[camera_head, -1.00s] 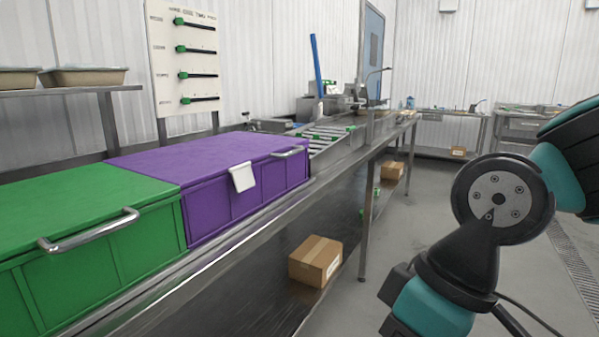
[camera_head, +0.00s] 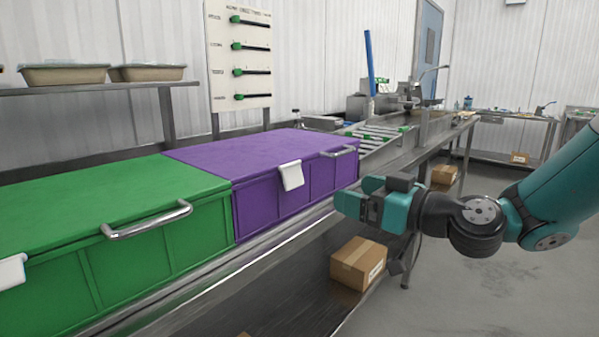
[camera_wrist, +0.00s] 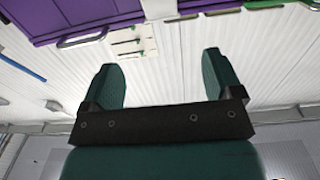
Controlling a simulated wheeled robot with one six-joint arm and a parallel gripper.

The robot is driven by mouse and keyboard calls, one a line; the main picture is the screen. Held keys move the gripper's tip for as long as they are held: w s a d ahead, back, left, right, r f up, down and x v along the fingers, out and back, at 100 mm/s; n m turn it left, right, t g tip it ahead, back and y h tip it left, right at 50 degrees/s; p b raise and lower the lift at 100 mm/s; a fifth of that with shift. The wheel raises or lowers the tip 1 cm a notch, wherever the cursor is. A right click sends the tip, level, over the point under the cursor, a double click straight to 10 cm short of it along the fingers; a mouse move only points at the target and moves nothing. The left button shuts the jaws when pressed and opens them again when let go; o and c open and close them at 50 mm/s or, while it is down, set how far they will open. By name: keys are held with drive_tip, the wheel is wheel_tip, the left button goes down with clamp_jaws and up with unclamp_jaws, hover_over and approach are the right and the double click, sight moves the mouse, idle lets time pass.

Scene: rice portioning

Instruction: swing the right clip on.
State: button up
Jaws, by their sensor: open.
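A white clip (camera_head: 291,176) hangs over the front top edge of the purple container (camera_head: 262,200), left of its metal handle (camera_head: 344,152). Another white clip (camera_head: 12,271) is on the front of the green container (camera_head: 165,245), cut off by the left picture edge. My gripper (camera_head: 356,195) is in front of and to the right of the purple container, apart from it. The wrist view shows its two fingers spread (camera_wrist: 160,70) with nothing between them. The purple container (camera_wrist: 45,18) also shows upside down at the top there.
Both containers sit on a long metal bench with a lower shelf. A cardboard box (camera_head: 358,263) lies low beneath my gripper. A wall board (camera_head: 239,55) stands behind, and roller conveyors (camera_head: 375,137) lie beyond the purple container. Open floor is at right.

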sight(294, 175)
drive_tip(key=p+x, duration=0.4)
drive_tip(key=x, duration=0.9)
drive_tip(key=shift+w+a, duration=0.15)
drive_tip(key=shift+a, duration=0.15)
drive_tip(key=c, duration=0.9)
drive_tip(key=f+b, duration=0.1)
drive_tip(key=b, duration=0.2)
drive_tip(key=shift+w+t+y+b, duration=0.1)
drive_tip(key=shift+t+y+b, duration=0.25)
drive_tip(key=shift+b, duration=0.45)
drive_tip(key=shift+r+b, duration=0.1)
drive_tip(key=shift+b, duration=0.6)
drive_tip(key=shift+r, duration=0.2)
drive_tip(key=o, duration=0.9)
